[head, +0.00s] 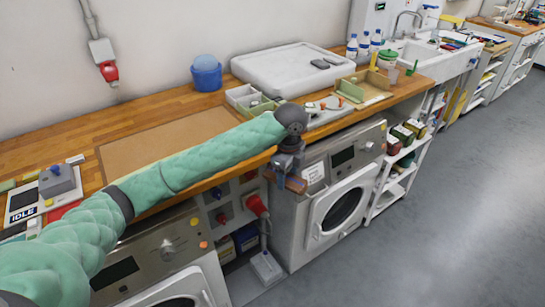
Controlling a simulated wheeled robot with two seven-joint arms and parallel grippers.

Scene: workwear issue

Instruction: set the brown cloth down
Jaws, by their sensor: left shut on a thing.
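My left gripper (288,163) hangs at the end of my green-sleeved left arm, just off the worktop's front edge and in front of the washing machine on the right. It points down and is shut on a small brown thing, which I take to be the brown cloth (297,185). Only a little of the cloth shows below the jaws, clear of the worktop; the rest is hidden by the gripper. My right gripper is not in view.
The wooden worktop (100,128) carries a flat brown mat (165,145) with clear room on it. Behind stand a blue tub (206,74), a pale divided tray (240,97) and a large white tray (285,66). A washing machine (322,210) and white shelves stand below.

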